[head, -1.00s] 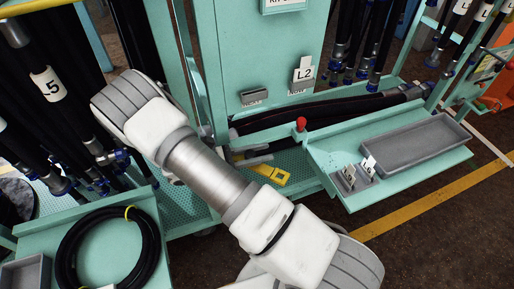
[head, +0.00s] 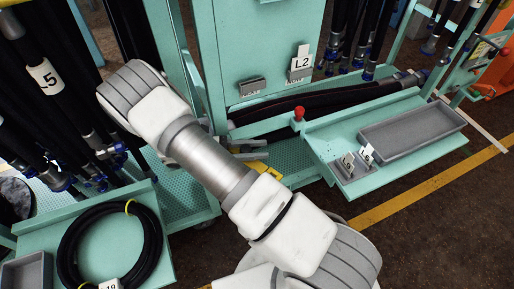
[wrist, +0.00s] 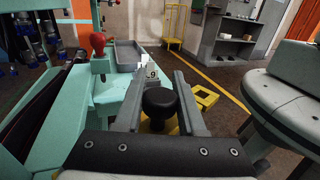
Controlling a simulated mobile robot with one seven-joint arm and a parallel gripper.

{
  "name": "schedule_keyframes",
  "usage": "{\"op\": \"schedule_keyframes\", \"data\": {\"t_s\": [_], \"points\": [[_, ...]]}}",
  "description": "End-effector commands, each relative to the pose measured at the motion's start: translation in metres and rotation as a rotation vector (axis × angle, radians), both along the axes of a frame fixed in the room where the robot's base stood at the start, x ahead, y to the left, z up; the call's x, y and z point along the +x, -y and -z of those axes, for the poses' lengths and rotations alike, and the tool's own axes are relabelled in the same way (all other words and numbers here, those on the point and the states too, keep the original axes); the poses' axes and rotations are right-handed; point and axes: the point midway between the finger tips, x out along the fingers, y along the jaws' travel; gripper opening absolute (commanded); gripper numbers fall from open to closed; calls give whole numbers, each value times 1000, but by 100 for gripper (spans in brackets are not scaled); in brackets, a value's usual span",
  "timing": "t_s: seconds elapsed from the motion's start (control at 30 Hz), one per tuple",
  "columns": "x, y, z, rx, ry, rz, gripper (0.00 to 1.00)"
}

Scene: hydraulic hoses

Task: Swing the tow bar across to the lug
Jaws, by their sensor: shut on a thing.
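My gripper (wrist: 161,78) shows in the wrist view with its two grey fingers on either side of a round black knob (wrist: 159,102), shut on it. Yellow metal shows just under the knob; I take this to be part of the tow bar, but its length is hidden by the gripper. A yellow plate with square openings (wrist: 206,97) lies to the right of the right finger. In the head view a bit of yellow (head: 256,167) shows beside my arm over the teal perforated deck; the arm covers most of it. I cannot make out a lug for certain.
A teal shelf with a grey tray (head: 412,130), number tags and a red knob (head: 299,114) stands right of my arm. A coiled black hose (head: 110,245) lies on a panel at left. Hanging hoses crowd the left. Dark floor with a yellow line (head: 400,203) is open at lower right.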

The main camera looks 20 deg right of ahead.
Motion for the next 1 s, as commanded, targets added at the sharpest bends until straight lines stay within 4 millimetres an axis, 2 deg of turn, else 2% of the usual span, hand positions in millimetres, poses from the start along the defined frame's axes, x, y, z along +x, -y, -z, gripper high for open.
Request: {"op": "schedule_keyframes", "data": {"t_s": [0.07, 0.1, 0.23, 0.53, 0.63, 0.87, 1.0], "points": [[0, -1, 2, 3, -1, -1, 0], [0, 0, 2, 3, -1, -2, 43], [0, 0, 1, 2, 0, -1, 66], [0, 0, 0, 1, 0, -1, 68], [0, 0, -7, 2, 1, -1, 68], [-1, 1, -49, 2, 1, -1, 68], [-18, 26, -63, 0, -1, 2, 68]]}}
